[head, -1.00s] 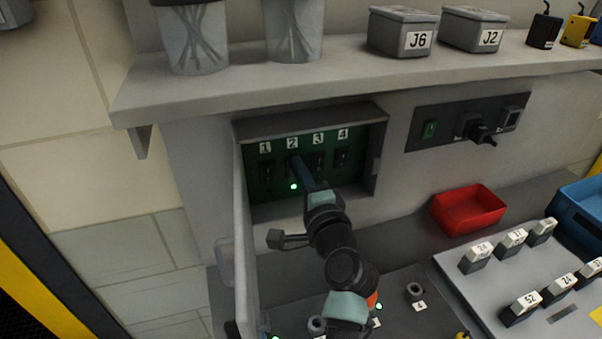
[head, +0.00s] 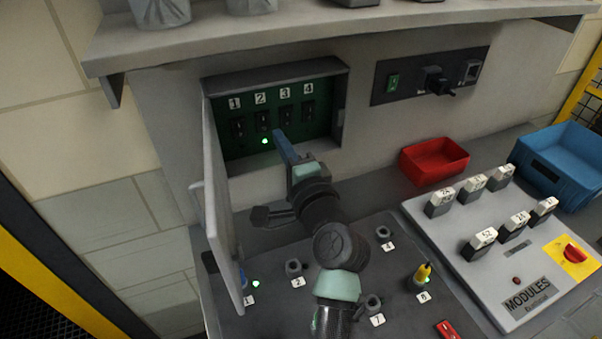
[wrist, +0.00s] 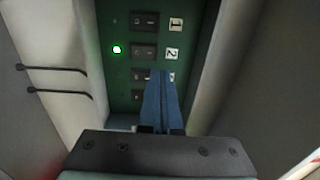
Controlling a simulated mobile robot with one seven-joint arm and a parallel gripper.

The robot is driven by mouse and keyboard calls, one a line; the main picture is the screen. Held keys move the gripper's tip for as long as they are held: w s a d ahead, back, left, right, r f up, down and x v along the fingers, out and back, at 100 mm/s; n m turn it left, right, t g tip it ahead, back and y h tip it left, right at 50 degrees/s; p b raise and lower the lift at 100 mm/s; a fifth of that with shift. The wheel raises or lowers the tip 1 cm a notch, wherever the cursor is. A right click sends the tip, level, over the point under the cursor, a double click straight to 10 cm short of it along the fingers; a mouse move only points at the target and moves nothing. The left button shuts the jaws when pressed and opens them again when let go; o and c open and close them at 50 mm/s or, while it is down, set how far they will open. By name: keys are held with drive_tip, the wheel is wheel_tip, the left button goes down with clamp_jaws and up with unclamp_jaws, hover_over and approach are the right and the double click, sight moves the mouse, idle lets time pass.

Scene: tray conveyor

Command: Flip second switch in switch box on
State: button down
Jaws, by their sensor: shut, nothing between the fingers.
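The switch box (head: 340,118) is set in the wall, with its door (head: 222,200) swung open at the left. Inside, a green panel carries black switches labelled 1 to 4. The second switch (head: 263,121) is under label 2, and a green light (head: 265,141) glows just below it. In the wrist view the second switch (wrist: 144,52) is clear of the fingers and the green light (wrist: 117,50) is lit beside it. My gripper (head: 279,134) is shut and empty, its blue fingertips in front of the panel, apart from switch 2. In the wrist view the fingers (wrist: 161,78) partly cover the lower switches.
A red bin (head: 435,160) and a blue bin (head: 565,165) stand to the right. A modules board (head: 500,245) with labelled blocks lies at the right. A shelf (head: 300,38) overhangs the box. A dark socket panel (head: 430,75) is on the wall.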

drive_tip(key=v, duration=0.3)
drive_tip(key=b+v, duration=0.1)
drive_tip(key=v, duration=0.1)
drive_tip(key=shift+s+d+f, duration=0.15)
drive_tip(key=shift+s+f, duration=0.1)
drive_tip(key=shift+f, duration=0.1)
drive_tip(key=shift+s+r, duration=0.1)
drive_tip(key=shift+s, duration=0.05)
